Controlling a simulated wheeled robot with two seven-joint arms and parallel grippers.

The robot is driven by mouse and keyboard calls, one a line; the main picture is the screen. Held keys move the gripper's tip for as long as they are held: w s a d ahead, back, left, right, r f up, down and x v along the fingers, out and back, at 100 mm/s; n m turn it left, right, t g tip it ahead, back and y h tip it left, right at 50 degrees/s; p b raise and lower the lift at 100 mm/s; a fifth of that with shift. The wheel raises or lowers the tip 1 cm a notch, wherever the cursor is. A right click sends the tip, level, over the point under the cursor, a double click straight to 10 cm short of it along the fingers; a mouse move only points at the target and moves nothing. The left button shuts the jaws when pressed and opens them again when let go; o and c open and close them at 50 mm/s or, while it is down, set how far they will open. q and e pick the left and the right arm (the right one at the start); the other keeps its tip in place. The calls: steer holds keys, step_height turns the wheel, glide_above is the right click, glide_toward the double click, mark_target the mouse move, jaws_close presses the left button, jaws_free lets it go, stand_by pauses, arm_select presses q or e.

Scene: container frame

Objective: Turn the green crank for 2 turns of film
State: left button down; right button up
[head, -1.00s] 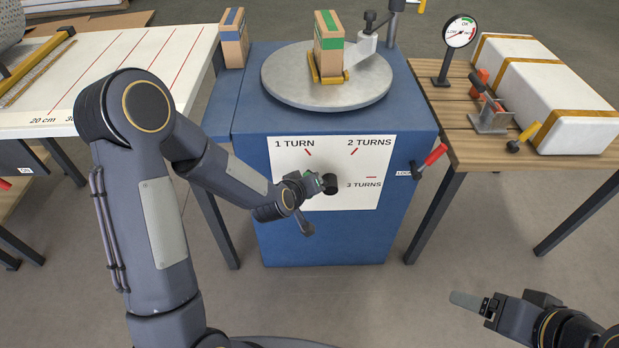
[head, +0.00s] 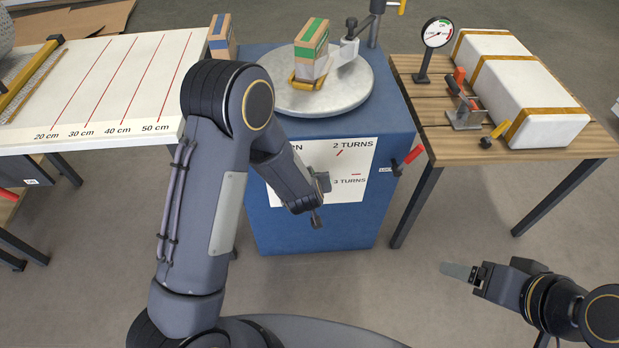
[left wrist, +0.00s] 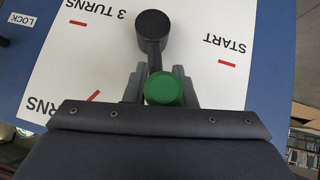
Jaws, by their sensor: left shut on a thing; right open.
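The green crank knob (left wrist: 164,90) sits between the fingers of my left gripper (left wrist: 163,76), which is shut on it. In the left wrist view the crank arm runs up from the knob to a dark round hub (left wrist: 153,25). Behind is a white dial sheet (left wrist: 105,60) with START, 3 TURNS and a partly cut-off TURNS label. In the head view my left arm hides the knob and part of the sheet (head: 357,150). A green-taped box (head: 311,46) stands on a round turntable (head: 350,90); its lower part looks pale. My right gripper (head: 458,271) is open and empty, low at right.
A blue cabinet (head: 310,235) carries the dial and a red-handled lever (head: 407,159) on its right side. A gauge (head: 437,33) and a long white wrapped package (head: 520,90) are on the wooden table at right. A marked white table (head: 110,90) stands at left.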

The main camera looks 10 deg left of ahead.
arm_select(q)
steer(key=shift+d, duration=0.3)
steer(key=c, duration=1.2)
jaws_free()
steer(key=shift+w, duration=0.1)
steer(key=p+v, duration=0.1)
steer(key=v, duration=0.7)
